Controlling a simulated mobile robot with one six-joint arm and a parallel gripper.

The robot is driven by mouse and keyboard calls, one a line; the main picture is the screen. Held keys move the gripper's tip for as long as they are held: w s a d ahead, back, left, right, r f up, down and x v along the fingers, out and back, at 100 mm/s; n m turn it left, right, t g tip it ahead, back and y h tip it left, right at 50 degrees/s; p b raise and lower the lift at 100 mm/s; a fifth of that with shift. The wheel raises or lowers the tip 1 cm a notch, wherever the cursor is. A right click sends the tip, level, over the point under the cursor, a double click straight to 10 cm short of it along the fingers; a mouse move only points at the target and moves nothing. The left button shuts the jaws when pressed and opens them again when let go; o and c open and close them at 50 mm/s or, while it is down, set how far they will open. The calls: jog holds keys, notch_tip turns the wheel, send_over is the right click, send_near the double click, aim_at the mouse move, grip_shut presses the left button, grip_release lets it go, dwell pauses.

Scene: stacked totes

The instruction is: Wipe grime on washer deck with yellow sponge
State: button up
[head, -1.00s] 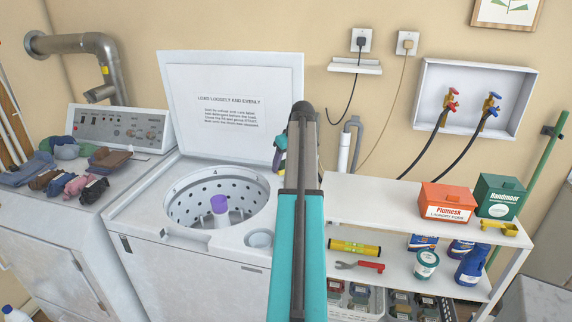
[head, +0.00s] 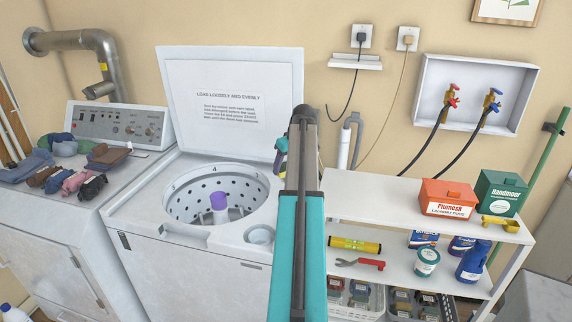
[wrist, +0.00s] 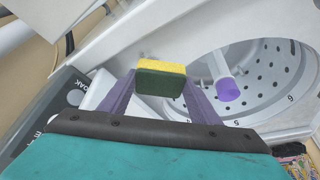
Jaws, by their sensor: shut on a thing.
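In the wrist view my gripper (wrist: 158,84) has its two purple fingers shut on the sponge (wrist: 162,66), which has a yellow layer and a dark green layer. The sponge is held in front of the washer's round perforated tub. In the head view the open-lidded white washer (head: 190,275) stands left of my arm, its deck (head: 142,207) surrounding the tub. My gripper (head: 280,152) is mostly hidden behind my arm there, in front of the raised lid's right edge. I cannot make out clear grime on the deck; my arm hides its right side.
The raised lid (head: 235,130) stands behind the tub. A dryer (head: 45,240) with folded clothes is at the left. A white shelf (head: 385,205) with an orange box (head: 448,197), a green box (head: 502,192) and bottles is at the right. The deck's front left is clear.

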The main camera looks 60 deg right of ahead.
jog(key=shift+f+b, duration=0.75)
jog(key=shift+f, duration=0.9)
jog(key=shift+f+b, duration=0.35)
jog(key=shift+f, duration=0.65)
jog(key=shift+w+d, duration=0.25)
jog(key=shift+d, duration=0.55)
jog(key=shift+w+d, duration=0.25)
jog(key=shift+d, duration=0.55)
jog(key=shift+d, duration=0.1)
jog(key=shift+w+d+p, duration=0.15)
jog(key=shift+w+d, duration=0.1)
jog(key=shift+d, duration=0.4)
jog(key=shift+w+d+p, duration=0.15)
jog(key=shift+w+d, duration=0.05)
jog(key=shift+d, duration=0.65)
jog(key=shift+d+r, duration=0.1)
jog(key=shift+d, duration=0.05)
